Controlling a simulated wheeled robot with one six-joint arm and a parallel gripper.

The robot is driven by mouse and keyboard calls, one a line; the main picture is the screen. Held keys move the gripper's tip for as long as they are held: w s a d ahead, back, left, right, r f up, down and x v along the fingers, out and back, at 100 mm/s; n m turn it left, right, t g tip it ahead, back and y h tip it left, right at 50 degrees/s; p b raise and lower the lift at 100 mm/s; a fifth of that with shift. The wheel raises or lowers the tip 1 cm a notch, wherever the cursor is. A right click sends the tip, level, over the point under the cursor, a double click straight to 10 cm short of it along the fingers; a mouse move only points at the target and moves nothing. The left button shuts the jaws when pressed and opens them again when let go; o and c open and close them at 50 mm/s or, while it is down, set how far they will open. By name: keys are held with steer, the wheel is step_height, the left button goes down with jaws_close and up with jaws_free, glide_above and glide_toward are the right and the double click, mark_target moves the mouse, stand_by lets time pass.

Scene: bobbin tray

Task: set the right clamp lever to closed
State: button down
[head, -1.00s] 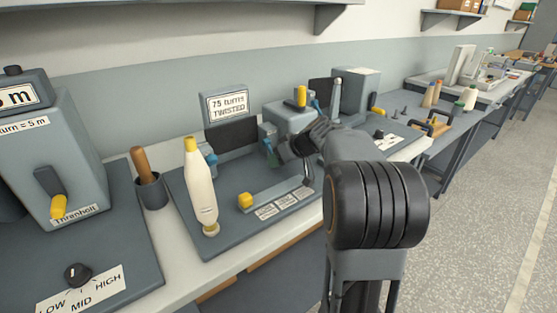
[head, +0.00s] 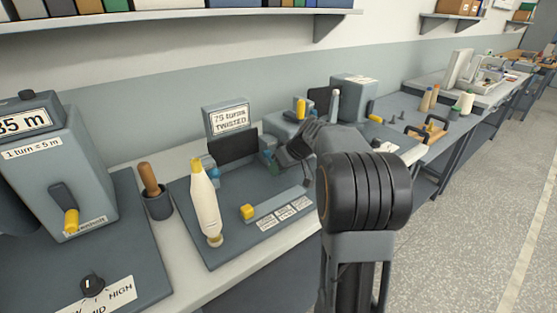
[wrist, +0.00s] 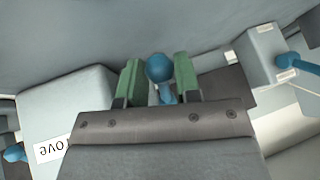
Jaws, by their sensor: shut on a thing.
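The right clamp lever is blue with a round knob (wrist: 158,68). In the wrist view it stands between the two green finger pads of my gripper (wrist: 159,82), which is shut on it. In the head view my gripper (head: 273,157) is at the right end of the dark panel on the winding station, and my own wrist partly hides the lever and its clamp. The left clamp lever (head: 213,149) is blue and stands at the panel's left end. It also shows in the wrist view (wrist: 295,62), on a grey block.
A cream spindle-shaped bobbin (head: 206,205) with a yellow top stands at the front left of the station. A yellow-knobbed slider (head: 247,212) lies beside it. A wood-handled tool in a dark cup (head: 157,205) and a grey counter box (head: 85,165) stand further left.

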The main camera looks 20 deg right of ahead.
step_height(320, 180, up, 3)
steer(key=g+p, duration=0.3)
steer(key=p, duration=0.4)
steer(key=shift+s+f+m+h, duration=0.1)
steer(key=shift+m+h, duration=0.2)
steer(key=shift+h, duration=0.1)
steer(key=shift+g+p, duration=0.6)
steer(key=shift+p, duration=0.5)
steer(key=c, duration=0.8)
jaws_free()
steer(key=v, duration=1.4)
steer(key=shift+w+a, duration=0.1)
steer(key=shift+w, duration=0.15)
steer(key=shift+c, duration=0.2)
